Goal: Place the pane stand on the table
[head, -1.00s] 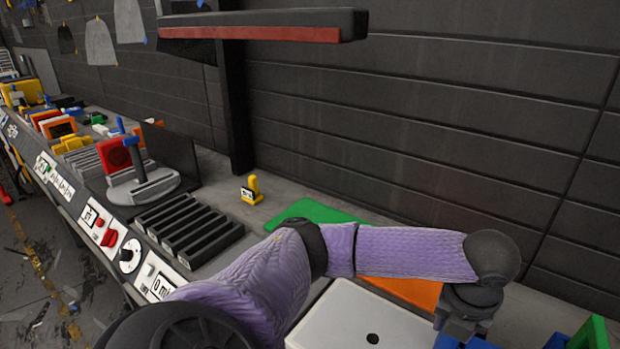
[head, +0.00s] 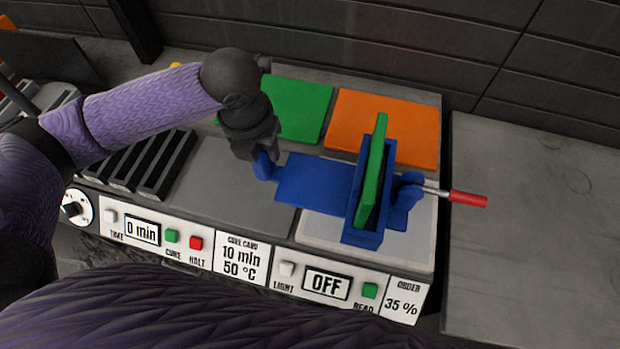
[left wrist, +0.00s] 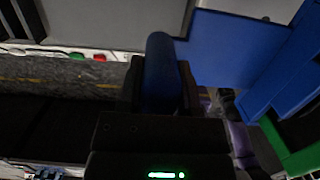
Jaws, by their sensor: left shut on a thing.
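The pane stand (head: 312,182) is blue, with a flat plate and an upright slotted block. A green slab (head: 374,170) stands in the block. My left gripper (head: 260,160) comes from above and is shut on a blue grip at the stand's left end. That grip also shows between the fingers in the left wrist view (left wrist: 161,75). The stand is over the table (head: 440,105), covering part of a white panel (head: 410,245); I cannot tell whether it touches. My right gripper is not in view.
A green mat (head: 300,108) and an orange mat (head: 385,127) lie behind the stand. A black slotted rack (head: 150,165) is to the left. A red-handled rod (head: 465,199) sticks out right of the stand. A bare grey surface (head: 540,240) lies at the right.

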